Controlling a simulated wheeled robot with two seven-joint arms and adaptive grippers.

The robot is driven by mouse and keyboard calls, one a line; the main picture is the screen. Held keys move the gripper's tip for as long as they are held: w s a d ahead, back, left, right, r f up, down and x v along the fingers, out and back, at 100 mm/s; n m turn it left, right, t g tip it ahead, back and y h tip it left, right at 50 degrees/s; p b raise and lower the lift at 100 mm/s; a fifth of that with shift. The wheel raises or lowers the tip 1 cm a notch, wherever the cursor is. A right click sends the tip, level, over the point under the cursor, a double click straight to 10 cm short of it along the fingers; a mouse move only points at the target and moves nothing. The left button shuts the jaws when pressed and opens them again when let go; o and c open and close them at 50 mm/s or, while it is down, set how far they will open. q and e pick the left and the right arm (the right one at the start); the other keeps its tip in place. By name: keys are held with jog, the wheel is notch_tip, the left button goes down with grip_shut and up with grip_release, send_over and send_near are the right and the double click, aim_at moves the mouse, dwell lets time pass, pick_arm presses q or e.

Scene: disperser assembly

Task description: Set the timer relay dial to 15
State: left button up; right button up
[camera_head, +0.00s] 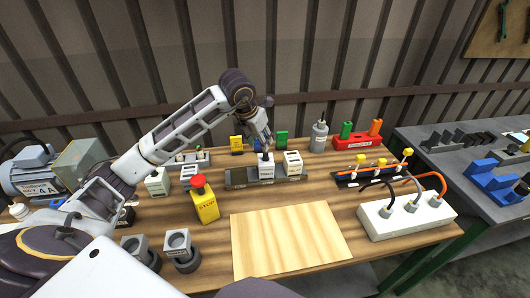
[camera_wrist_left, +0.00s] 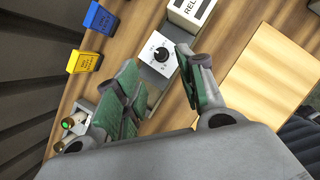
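The timer relay (camera_head: 266,170) is a white block on a grey rail (camera_head: 238,180) at the middle of the wooden bench. In the left wrist view its white face (camera_wrist_left: 150,64) carries a round black dial (camera_wrist_left: 161,53) with a scale around it; the scale numbers are too small to read. My left gripper (camera_head: 264,147) is over the timer relay, pointing down. In the left wrist view its green-padded fingers (camera_wrist_left: 156,70) are apart, with the dial visible in the gap and nothing clearly held. I cannot tell whether a finger touches the dial. My right gripper is not in view.
A white relay block (camera_head: 293,163) stands on the same rail, just right of the timer. A yellow stop-button box (camera_head: 204,203) with a red top stands at front left. A pale wooden board (camera_head: 290,238) lies in front. A white block with cables (camera_head: 405,215) is at right.

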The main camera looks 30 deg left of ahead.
aim_at(265, 154)
pick_arm(q)
jog(key=x, duration=0.7)
jog(key=shift+w+f, duration=0.1)
jog(key=shift+f, duration=0.3)
jog(key=shift+w+f, duration=0.1)
jog(key=shift+f, duration=0.1)
jog(key=c, duration=0.5)
grip_shut()
jog(key=shift+m, duration=0.3)
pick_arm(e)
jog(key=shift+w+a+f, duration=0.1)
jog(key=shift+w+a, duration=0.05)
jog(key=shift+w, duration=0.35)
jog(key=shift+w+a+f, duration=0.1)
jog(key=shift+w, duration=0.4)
